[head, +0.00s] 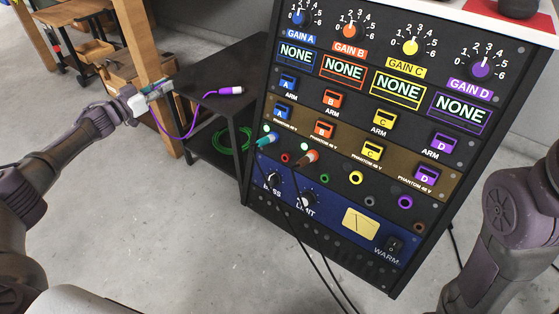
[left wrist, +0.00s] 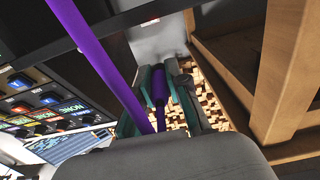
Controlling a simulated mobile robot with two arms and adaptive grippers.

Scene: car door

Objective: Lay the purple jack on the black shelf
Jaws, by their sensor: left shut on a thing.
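My left gripper (head: 158,90) is shut on a purple plug end, which shows between the fingers in the left wrist view (left wrist: 160,88). A purple cable (head: 185,136) hangs from it in a loop and rises to a purple jack with a pale tip (head: 231,91). This jack appears over the front part of the black shelf's top (head: 215,68); I cannot tell whether it touches. The gripper is at the shelf's left end. My right arm is at the right edge; its gripper is out of view.
A black rack (head: 345,150) with knobs and coloured sockets stands right of the shelf. Two other plugs sit in it, with black cables hanging down. A green coiled cable (head: 230,138) lies on the lower shelf. A wooden post (head: 140,45) stands behind my left gripper.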

